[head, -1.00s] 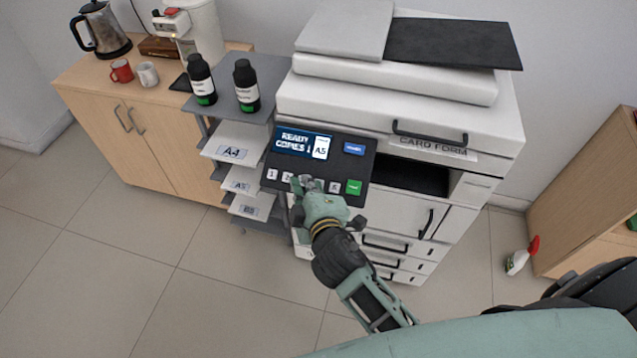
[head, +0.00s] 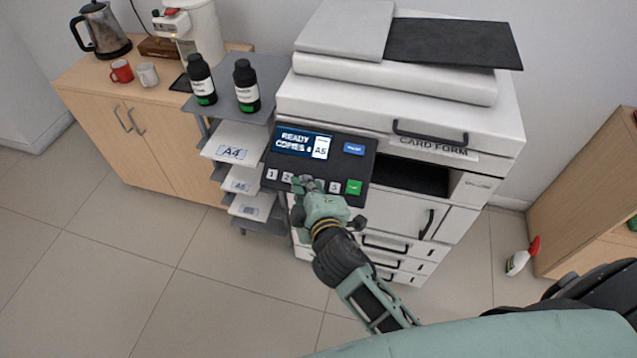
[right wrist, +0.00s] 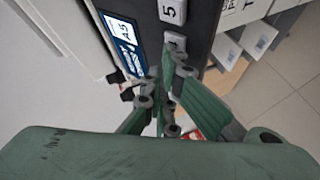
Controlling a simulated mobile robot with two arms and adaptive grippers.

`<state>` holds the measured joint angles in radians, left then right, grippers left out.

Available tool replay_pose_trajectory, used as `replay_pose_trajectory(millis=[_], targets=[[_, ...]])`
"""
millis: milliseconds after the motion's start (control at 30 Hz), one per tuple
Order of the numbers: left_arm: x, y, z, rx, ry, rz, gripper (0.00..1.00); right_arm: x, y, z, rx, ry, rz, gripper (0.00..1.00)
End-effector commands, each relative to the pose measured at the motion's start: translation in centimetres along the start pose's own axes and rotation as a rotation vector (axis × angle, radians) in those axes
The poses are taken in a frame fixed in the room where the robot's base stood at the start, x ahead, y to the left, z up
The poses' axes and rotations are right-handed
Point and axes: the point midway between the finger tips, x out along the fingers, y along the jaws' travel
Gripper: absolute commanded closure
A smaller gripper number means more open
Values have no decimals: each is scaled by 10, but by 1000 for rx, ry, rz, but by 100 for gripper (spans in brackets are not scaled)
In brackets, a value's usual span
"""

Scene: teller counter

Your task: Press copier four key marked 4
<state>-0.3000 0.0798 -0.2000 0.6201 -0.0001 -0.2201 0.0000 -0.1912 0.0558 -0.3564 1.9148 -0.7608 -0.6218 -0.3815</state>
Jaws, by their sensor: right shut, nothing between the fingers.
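The copier's (head: 400,110) dark control panel (head: 322,160) carries a row of white keys. Keys 1 (head: 272,174), 2 (head: 287,178) and 5 (head: 334,187) show in the head view; the keys between 2 and 5 are covered by my right gripper (head: 307,184). That gripper is shut and empty, its fingertips at the key row. In the right wrist view key 5 (right wrist: 172,10) is clear, and the neighbouring key (right wrist: 175,39), in the place of 4, is partly hidden by the fingertips. I cannot tell whether they touch it. The display (head: 303,143) reads READY, COPIES and a digit like 4, with A5.
A green key (head: 354,187) and a blue key (head: 354,149) sit on the panel's right. A paper rack (head: 235,120) with two dark bottles stands left of the copier. A wooden cabinet (head: 150,130) is farther left. Open floor (head: 120,270) lies in front.

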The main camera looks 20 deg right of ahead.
Motion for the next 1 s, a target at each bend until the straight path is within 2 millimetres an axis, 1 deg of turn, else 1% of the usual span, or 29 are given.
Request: replay_pose_trajectory(millis=[300,733,1000], targets=[[-14,0,-1,0,0,0,60,-11,8,-8,0,-1,-2,100],[-16,0,-2,0,0,0,60,-13,10,-9,0,0,-1,100],[-35,0,-3,0,0,0,60,-29,23,-21,1,0,-2,100]])
